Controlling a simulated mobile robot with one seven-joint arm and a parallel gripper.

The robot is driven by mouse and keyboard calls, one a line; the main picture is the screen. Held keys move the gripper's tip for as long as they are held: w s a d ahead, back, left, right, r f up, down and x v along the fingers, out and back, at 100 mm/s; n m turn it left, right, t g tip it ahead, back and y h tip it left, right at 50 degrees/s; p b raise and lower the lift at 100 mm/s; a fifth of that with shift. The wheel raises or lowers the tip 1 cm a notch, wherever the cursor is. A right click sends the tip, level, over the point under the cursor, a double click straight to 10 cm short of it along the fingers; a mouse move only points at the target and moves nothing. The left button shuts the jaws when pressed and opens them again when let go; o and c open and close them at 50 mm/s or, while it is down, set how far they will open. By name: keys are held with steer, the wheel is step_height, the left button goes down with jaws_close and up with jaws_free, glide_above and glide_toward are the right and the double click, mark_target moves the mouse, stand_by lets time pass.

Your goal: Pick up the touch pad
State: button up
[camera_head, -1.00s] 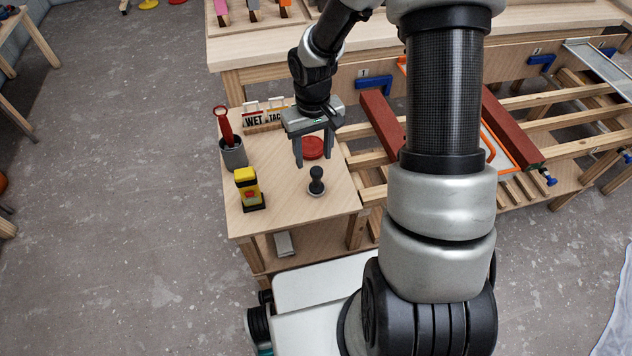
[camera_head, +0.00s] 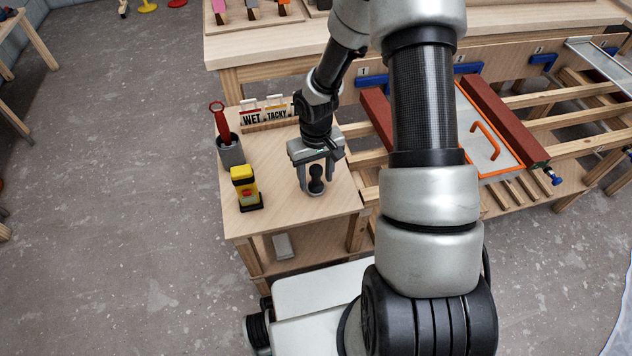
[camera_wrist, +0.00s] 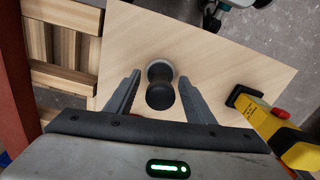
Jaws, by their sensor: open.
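The touch pad (camera_head: 316,181) looks like a black knobbed handle on a round base, standing upright on the small wooden side table (camera_head: 285,215). In the wrist view the touch pad (camera_wrist: 160,88) lies between the two fingers, with its pale-rimmed base partly hidden under the knob. My gripper (camera_head: 317,188) is open and lowered over it, one finger on each side. In the wrist view my gripper (camera_wrist: 165,85) shows a gap between each finger and the handle.
A yellow and black tool (camera_head: 245,188) stands left of the touch pad, and shows in the wrist view (camera_wrist: 270,125). Behind it is a grey cup (camera_head: 230,152) with a red-handled tool. A WET/TACKY sign (camera_head: 265,116) stands at the back. The table's front is clear.

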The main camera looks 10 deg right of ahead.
steer(key=c, duration=1.1)
steer(key=shift+r, duration=0.1)
steer(key=shift+c, duration=0.2)
step_height(320, 180, up, 10)
steer(key=p, duration=0.3)
